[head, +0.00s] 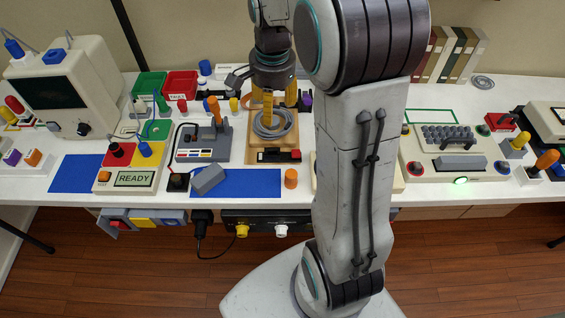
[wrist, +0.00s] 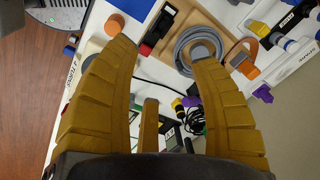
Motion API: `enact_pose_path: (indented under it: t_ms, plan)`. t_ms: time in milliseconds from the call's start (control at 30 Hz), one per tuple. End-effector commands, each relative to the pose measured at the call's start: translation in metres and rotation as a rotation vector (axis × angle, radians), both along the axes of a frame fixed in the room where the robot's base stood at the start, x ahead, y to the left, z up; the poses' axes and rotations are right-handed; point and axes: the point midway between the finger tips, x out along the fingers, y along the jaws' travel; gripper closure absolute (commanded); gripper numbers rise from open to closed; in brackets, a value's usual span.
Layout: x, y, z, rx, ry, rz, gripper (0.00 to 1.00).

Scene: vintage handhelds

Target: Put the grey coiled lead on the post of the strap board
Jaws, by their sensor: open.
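In the wrist view the lead (wrist: 181,55) lies beyond my gripper (wrist: 160,45), on the wood. The fingers are spread apart, and the right fingertip overlaps the near edge of the coil. Nothing is visibly gripped. An orange strap (wrist: 268,36) curves beside the coil. I cannot clearly make out the post of the strap board.
A grey joystick unit (head: 200,147) stands left of the wooden board. An orange cylinder (head: 291,178) and a grey block (head: 208,180) are near the front edge. A smaller grey ring (head: 483,82) lies at the back right. My arm hides part of the table.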

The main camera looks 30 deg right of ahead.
Motion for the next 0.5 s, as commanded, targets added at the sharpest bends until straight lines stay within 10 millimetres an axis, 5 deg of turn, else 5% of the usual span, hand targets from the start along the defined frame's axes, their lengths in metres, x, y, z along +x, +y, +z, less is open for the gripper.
enact_pose_path:
  t_ms: [200,500]
  plan:
    - [-0.075,0.045,0.03,-0.068,-0.068,0.49,0.43]
    - [-0.155,0.074,0.027,-0.165,-0.127,1.003,0.43]
